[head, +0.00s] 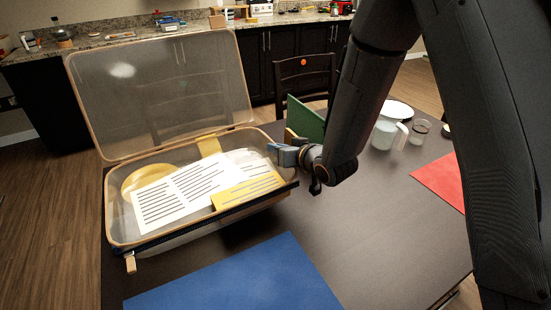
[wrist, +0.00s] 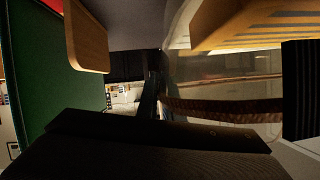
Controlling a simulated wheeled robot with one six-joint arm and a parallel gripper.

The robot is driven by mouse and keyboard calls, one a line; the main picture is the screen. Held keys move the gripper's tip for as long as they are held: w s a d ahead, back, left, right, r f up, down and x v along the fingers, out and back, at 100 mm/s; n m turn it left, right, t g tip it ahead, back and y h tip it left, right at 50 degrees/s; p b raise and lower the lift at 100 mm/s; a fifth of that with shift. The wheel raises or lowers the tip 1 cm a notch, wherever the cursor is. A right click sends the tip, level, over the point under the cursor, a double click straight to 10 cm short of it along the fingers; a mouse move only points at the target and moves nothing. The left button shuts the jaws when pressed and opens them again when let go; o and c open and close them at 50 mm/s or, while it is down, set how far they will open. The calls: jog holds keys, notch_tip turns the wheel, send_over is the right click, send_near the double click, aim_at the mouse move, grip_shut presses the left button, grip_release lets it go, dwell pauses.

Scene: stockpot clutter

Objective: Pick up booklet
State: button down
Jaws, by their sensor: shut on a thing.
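A white open sheet with dark printed lines, probably the booklet (head: 180,190), lies across the open clear case (head: 122,243). A yellow lined piece (head: 240,192) lies over its front right part and appears large at the upper right of the wrist view (wrist: 240,22). My gripper (head: 275,149) is at the right side of the case, beside the right end of the white sheet. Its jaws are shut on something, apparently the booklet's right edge. The contact is too small in the head view and hidden in the wrist view.
A green panel (head: 305,117) stands upright just behind my gripper. A pitcher (head: 386,132) and a glass (head: 419,132) stand to the right. A blue mat (head: 235,283) and a red mat (head: 443,178) lie on the dark table. The case lid (head: 165,95) is raised at the back.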

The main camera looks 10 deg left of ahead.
notch_tip(320, 180, down, 4)
jog(key=shift+r, duration=0.1)
